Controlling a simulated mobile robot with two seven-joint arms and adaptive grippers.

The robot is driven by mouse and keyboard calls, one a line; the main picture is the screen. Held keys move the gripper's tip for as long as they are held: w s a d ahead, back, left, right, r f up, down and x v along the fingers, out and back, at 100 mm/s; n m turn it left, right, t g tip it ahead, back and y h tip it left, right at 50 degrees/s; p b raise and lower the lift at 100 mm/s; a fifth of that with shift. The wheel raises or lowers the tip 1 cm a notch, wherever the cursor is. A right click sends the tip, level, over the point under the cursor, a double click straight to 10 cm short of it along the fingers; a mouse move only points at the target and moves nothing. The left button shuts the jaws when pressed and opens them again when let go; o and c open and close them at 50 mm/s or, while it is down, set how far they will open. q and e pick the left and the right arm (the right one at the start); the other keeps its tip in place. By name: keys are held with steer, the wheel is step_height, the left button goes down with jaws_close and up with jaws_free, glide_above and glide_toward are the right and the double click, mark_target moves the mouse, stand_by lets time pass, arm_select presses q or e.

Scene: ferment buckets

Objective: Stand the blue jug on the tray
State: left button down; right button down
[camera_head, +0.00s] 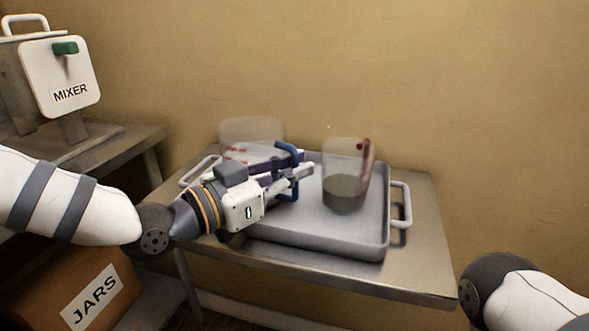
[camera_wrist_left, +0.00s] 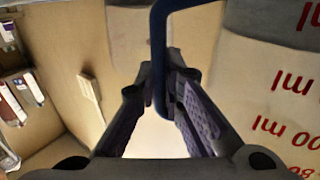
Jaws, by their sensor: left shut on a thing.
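The blue jug (camera_head: 250,131) is a clear measuring jug with red marks and a blue handle (camera_head: 289,190). It is over the left part of the grey tray (camera_head: 320,239). My left gripper (camera_head: 300,172) is shut on the handle. In the left wrist view the fingers (camera_wrist_left: 163,95) close around the blue handle (camera_wrist_left: 158,45), with the jug's marked wall (camera_wrist_left: 262,95) to the right. The gripper hides the jug's base, so I cannot tell whether it touches the tray. My right gripper is out of view; only part of that arm shows at the lower right.
A clear jug with a red handle (camera_head: 345,190) and dark contents stands on the tray's right part. The tray is on a metal table (camera_head: 425,255). A mixer (camera_head: 62,80) stands on a bench at left, above a JARS box (camera_head: 85,290).

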arm_select(q)
steer(key=shift+f, duration=0.15)
steer(key=c, duration=1.7)
jaws_free()
steer(key=shift+a+r, duration=0.1)
steer(key=shift+r, duration=0.15)
steer(key=v, duration=1.2)
steer(key=shift+p, duration=0.45)
steer(key=shift+f, duration=0.1)
